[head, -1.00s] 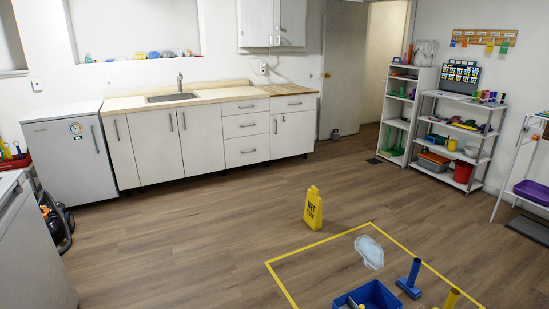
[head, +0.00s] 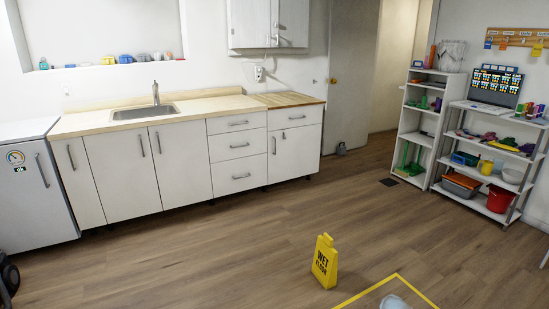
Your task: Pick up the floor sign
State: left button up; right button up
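The floor sign (head: 325,262) is yellow with black "WET FLOOR" lettering. It stands upright on the wood floor in the lower middle of the head view, just outside a yellow tape outline. Neither of my grippers shows in the head view, and nothing touches the sign.
Yellow tape (head: 408,287) marks the floor right of the sign, with a pale patch (head: 393,302) inside it. White cabinets with a sink (head: 145,111) line the back wall. Shelves (head: 486,150) stand at right, a small fridge (head: 32,190) at left. The floor between is clear.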

aim_at(325, 258)
jog(key=i, duration=2)
jog(key=i+j+z, duration=0.1)
jog(key=i+z, duration=0.35)
jog(key=i+j+z, duration=0.3)
jog(key=i+z, duration=0.15)
jog(key=i+j+z, duration=0.45)
jog(key=i, duration=0.1)
